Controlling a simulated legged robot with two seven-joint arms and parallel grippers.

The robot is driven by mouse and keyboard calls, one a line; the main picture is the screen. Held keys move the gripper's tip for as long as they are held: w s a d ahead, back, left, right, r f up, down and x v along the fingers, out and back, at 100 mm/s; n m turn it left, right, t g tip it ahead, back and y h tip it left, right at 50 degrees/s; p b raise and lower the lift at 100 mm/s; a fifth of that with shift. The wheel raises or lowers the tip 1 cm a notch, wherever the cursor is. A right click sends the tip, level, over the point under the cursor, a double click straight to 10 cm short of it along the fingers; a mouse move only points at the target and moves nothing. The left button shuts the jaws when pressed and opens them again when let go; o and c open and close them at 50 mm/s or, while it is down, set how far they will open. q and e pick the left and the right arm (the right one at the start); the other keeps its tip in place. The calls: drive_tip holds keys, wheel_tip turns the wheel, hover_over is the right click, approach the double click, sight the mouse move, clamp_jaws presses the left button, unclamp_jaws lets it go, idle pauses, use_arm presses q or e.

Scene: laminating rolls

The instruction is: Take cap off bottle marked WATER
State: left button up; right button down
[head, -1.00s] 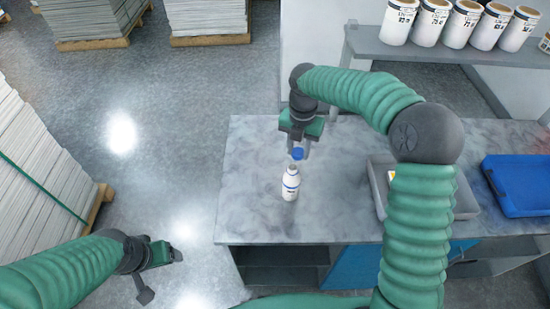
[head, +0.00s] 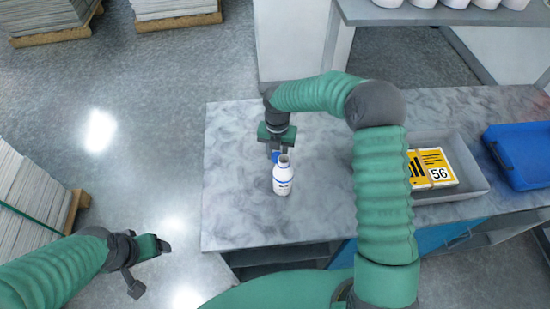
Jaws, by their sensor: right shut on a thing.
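A white bottle (head: 283,178) with a blue band and a small label stands upright on the grey marbled table (head: 235,205). Its label is too small to read. Its neck is open at the top, with no cap on it. My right gripper (head: 276,151) is just behind the bottle's neck, shut on a blue cap (head: 276,156). The bottle partly hides the cap, and I cannot tell how high it is above the table. My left gripper (head: 152,262) is off the table at the lower left, away from the bottle; its jaw state is unclear.
A grey tray (head: 478,182) with yellow boxes (head: 431,168) marked 56 stands to the right, partly behind my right arm. A blue tray (head: 520,150) lies farther right. White tubs stand on a shelf (head: 440,16) at the back. The table left of the bottle is clear.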

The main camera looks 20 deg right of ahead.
sight(277, 156)
drive_tip(key=f, duration=0.3)
drive_tip(key=shift+s, duration=0.2)
drive_tip(key=shift+f, duration=0.15)
drive_tip(key=shift+w+a, duration=0.1)
drive_tip(key=shift+a, duration=0.1)
drive_tip(key=c, duration=1)
unclamp_jaws()
drive_tip(key=shift+d, duration=0.1)
